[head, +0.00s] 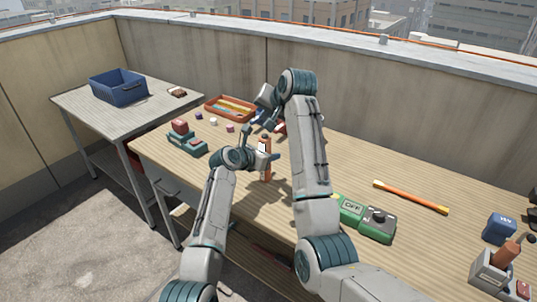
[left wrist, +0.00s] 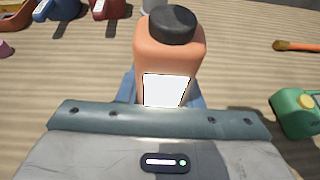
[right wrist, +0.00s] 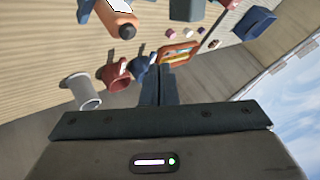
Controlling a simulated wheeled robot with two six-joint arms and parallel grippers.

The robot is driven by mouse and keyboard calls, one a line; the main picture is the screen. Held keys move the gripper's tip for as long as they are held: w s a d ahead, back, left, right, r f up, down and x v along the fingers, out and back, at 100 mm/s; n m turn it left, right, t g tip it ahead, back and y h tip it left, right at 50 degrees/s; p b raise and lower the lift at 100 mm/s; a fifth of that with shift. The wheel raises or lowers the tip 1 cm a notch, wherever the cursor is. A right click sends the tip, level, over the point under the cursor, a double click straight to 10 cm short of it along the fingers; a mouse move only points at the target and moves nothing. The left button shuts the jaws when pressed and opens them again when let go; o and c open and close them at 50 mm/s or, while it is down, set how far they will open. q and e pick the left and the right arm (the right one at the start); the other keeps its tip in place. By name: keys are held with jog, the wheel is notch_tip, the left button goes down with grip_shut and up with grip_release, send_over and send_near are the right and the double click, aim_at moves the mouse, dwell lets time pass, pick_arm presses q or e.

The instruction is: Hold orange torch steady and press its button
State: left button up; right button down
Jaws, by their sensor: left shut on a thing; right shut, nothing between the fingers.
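The orange torch (head: 265,174) stands upright over the wooden workbench. In the left wrist view the torch (left wrist: 170,60) shows a black round end on top and a white label. My left gripper (head: 264,157) is shut on its body; whether its base touches the bench is unclear. My right gripper (head: 247,133) is shut and empty, behind and above the torch in the head view. In the right wrist view its fingers (right wrist: 160,84) are together, and the torch (right wrist: 118,14) is at the top left, apart from them. I cannot make out a button clearly.
A red mug (right wrist: 115,74), a white mug (right wrist: 84,92) and a blue mug (right wrist: 141,68) stand near my right gripper. An orange tray (head: 230,107) lies behind. A green device (head: 365,218) and an orange stick (head: 410,197) lie to the right. A blue bin (head: 118,86) is on the side table.

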aim_at(267, 139)
jog(key=shift+f, duration=2.05)
jog(key=shift+f, duration=0.1)
dwell(0.4)
jog(key=shift+f, duration=0.35)
dwell(0.4)
jog(key=shift+r, duration=0.5)
pick_arm(q)
jog(key=o, duration=1.7)
jog(key=shift+c, duration=0.2)
pick_arm(e)
notch_tip(267, 139, up, 6)
jog(key=shift+f, duration=0.1)
